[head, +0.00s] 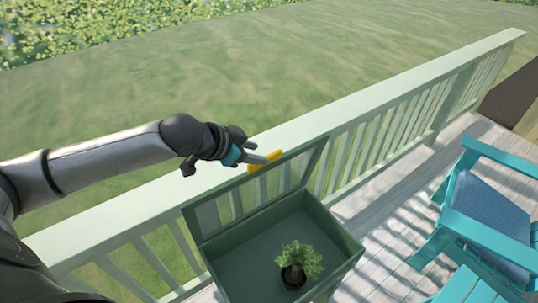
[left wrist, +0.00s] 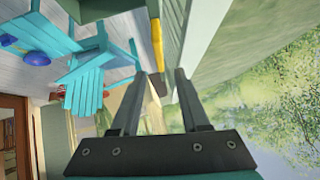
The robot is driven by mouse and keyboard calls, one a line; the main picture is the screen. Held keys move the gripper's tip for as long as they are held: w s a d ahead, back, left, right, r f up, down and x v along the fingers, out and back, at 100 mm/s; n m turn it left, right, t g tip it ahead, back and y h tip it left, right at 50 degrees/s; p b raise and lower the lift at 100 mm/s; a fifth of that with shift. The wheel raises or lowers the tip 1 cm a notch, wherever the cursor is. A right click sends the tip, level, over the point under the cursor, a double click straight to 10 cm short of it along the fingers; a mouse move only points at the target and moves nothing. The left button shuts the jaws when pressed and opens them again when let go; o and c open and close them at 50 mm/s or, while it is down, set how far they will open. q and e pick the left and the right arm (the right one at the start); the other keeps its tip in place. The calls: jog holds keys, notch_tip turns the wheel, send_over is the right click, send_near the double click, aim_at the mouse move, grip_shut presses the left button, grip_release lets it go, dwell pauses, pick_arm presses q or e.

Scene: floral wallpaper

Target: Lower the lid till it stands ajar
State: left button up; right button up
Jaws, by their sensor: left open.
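A green box (head: 345,243) stands on the deck, its lid (head: 318,160) raised steeply on the far side. The lid is a green frame around a see-through panel. A yellow strip (head: 263,163) sits on its upper edge, and this strip also shows in the left wrist view (left wrist: 157,45). My left gripper (head: 274,157) is at the strip, by the lid's upper edge. In the left wrist view its two fingers (left wrist: 168,78) are apart, with the lid's edge near their tips; I cannot tell whether they touch it. My right gripper is not in view.
A potted plant (head: 297,262) stands inside the box. A pale green railing (head: 440,82) runs close behind the lid. Turquoise chairs (head: 490,232) stand to the right, one with a blue cushion. Bare deck boards (head: 378,215) lie between box and chairs.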

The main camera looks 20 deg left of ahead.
aim_at(269, 155)
pick_arm(q)
jog(key=x, duration=0.6)
jog(key=shift+w+d+f, duration=0.1)
jog(key=shift+w+f, duration=0.1)
jog(key=shift+w, duration=0.05)
jog(key=shift+c, duration=0.3)
grip_shut()
dwell(1.0)
